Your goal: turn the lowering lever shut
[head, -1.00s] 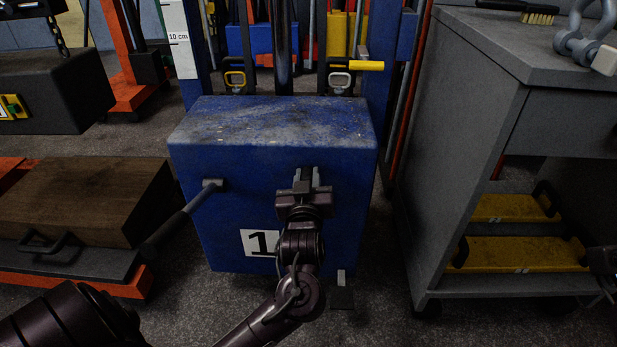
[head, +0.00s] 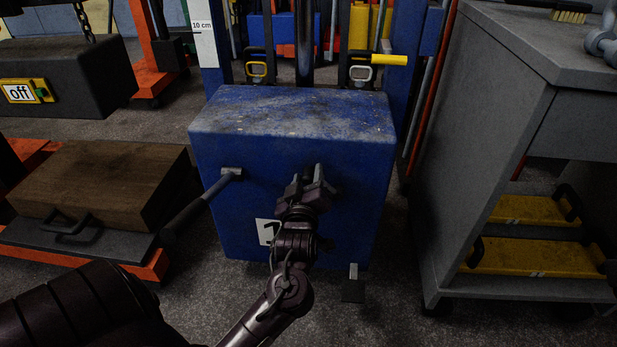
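The jack is a blue box (head: 230,215) with a worn top and a white label with a "1", partly hidden by my arm. A lever with a dark grip (head: 187,217) slants down left from a light pivot on its front face. A yellow-handled lever (head: 388,60) sticks out to the right behind the top. I cannot tell for certain which is the lowering lever. My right gripper is not clearly in view.
A grey cart (head: 485,105) with yellow items on its lower shelf stands close on the right. A wooden block (head: 95,185) on an orange-edged platform is at left, below a dark box with an "off" sign (head: 20,93). A small pedal (head: 353,288) sits low at the jack's front.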

